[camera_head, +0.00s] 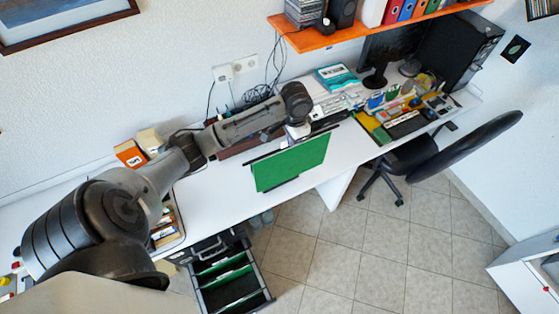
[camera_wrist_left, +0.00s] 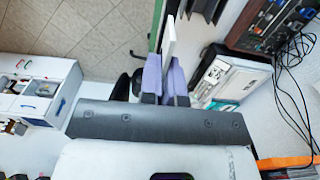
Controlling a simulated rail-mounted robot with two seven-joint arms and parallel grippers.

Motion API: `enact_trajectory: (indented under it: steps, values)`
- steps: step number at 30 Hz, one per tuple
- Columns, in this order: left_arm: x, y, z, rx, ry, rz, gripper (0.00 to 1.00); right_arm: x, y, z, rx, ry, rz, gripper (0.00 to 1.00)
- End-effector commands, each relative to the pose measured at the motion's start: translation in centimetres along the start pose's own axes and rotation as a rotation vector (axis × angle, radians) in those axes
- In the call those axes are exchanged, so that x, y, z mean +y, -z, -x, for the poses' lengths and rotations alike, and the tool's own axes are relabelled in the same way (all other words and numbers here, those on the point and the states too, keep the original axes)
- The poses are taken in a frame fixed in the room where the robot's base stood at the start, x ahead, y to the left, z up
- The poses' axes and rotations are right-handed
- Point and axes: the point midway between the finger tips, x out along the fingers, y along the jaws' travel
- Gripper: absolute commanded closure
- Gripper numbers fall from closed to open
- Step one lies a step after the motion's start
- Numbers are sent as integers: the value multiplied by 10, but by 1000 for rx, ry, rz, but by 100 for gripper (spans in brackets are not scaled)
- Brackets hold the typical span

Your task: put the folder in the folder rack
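The green folder (camera_head: 292,163) with dark bars along its edges hangs over the front part of the white desk. My left gripper (camera_head: 297,131) is at its upper edge and appears shut on it. In the left wrist view, the purple fingertips (camera_wrist_left: 165,78) press on both sides of a thin white strip, with a green edge of the folder (camera_wrist_left: 157,22) beside it. An open dark drawer-like rack (camera_head: 232,278) with several green folders stands on the floor below the desk, apart from the held folder. My right gripper is not in view.
The white desk (camera_head: 210,205) has a tray of small items (camera_head: 166,228) at its left end. A monitor, a keyboard and clutter fill its right end. A black chair (camera_head: 425,155) stands at the right. An orange shelf (camera_head: 335,38) hangs above. The tiled floor (camera_head: 340,250) is clear.

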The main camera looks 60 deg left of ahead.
Motion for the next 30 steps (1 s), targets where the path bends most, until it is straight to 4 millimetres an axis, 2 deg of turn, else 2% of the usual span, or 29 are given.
enact_trajectory:
  steps: [9,15,23,30]
  values:
    - [-66,2,-37,-3,0,4,100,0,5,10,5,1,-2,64]
    - [-94,4,-54,0,0,2,100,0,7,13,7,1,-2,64]
    - [-104,4,-64,0,0,0,100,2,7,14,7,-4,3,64]
    - [-104,3,-93,-2,-1,1,100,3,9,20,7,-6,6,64]
